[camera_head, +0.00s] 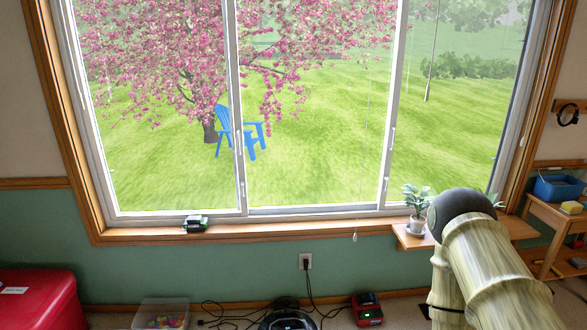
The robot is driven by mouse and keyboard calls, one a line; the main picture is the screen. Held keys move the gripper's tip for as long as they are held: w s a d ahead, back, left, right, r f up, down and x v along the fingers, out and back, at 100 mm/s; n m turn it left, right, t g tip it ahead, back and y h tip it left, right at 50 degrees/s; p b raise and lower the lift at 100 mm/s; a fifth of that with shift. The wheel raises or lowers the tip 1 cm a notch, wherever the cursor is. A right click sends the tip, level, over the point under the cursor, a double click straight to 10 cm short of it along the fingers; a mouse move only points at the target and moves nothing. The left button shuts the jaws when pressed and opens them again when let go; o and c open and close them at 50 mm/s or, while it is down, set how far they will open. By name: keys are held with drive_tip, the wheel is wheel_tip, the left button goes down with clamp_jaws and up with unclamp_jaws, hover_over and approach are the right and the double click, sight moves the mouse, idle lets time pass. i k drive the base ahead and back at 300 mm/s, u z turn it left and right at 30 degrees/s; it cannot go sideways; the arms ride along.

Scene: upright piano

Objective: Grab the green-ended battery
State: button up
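A small dark battery-like block with green on it (195,224) sits on the wooden window sill (290,231), left of the middle of the view. It is small in the picture, so I cannot make out which end is green. My gripper does not show in the view. Only links of my arm show, at the lower right, well away from the block.
A potted plant (416,204) stands on a small shelf at the right. On the floor are a red box (38,300), a clear bin (161,314), a black round device (288,318), a red-and-black device (367,309) and loose cables. A blue bin (558,188) sits on a wooden stand.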

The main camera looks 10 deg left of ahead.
sight(199, 223)
drive_tip(key=z, duration=0.15)
drive_tip(key=i, duration=1.75)
drive_tip(key=u, duration=2.15)
drive_tip(key=i, duration=1)
drive_tip(key=z, duration=0.05)
